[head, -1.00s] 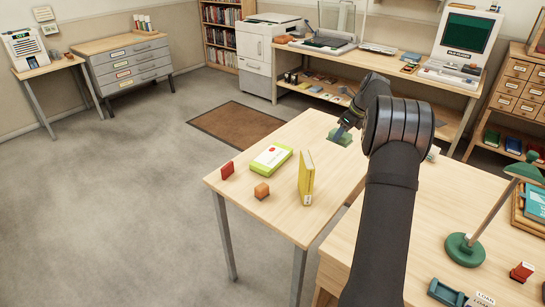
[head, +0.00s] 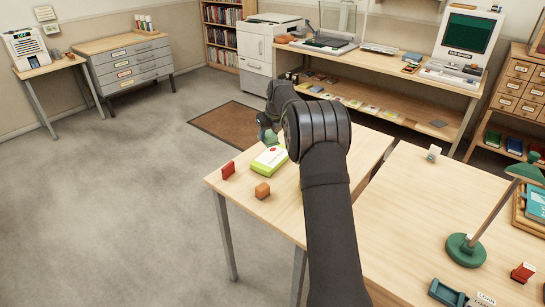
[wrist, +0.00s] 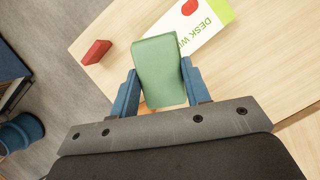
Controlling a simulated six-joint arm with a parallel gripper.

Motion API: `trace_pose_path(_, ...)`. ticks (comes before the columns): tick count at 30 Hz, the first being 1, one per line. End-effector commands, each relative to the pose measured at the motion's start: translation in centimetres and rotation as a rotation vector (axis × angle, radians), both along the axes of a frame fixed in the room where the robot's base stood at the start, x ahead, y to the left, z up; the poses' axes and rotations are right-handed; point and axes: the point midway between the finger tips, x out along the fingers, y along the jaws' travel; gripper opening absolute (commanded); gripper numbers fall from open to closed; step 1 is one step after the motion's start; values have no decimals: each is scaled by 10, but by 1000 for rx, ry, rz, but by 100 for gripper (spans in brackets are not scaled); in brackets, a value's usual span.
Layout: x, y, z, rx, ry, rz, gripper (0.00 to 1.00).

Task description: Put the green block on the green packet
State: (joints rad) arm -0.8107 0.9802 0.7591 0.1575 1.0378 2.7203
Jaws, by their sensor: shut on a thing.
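My gripper (wrist: 159,82) is shut on the green block (wrist: 160,58), its blue fingers on either side of it. In the head view the green block (head: 271,137) is held near the far edge of the small table, just beyond the green packet (head: 268,161). The packet is flat, green and white with a red spot, and lies on the table; my arm covers its right end. In the wrist view the block hides part of the packet (wrist: 222,12), and the block appears above the table. I cannot tell the exact height.
A red block (head: 228,170) stands left of the packet, and an orange block (head: 262,190) sits in front of it. The small table (head: 235,193) has bare wood around them. A larger desk (head: 420,220) with a green lamp (head: 466,249) is at right.

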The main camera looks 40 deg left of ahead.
Motion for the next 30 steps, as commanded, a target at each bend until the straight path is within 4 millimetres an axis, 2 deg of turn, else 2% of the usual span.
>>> trace_pose_path(12, 0, 0, -59, -1, 2, 1, 20)
trace_pose_path(17, 0, 0, -74, -1, 1, 1, 20)
trace_pose_path(24, 0, -1, -111, -1, 2, 0, 20)
trace_pose_path(30, 0, 0, -116, 0, 0, 1, 20)
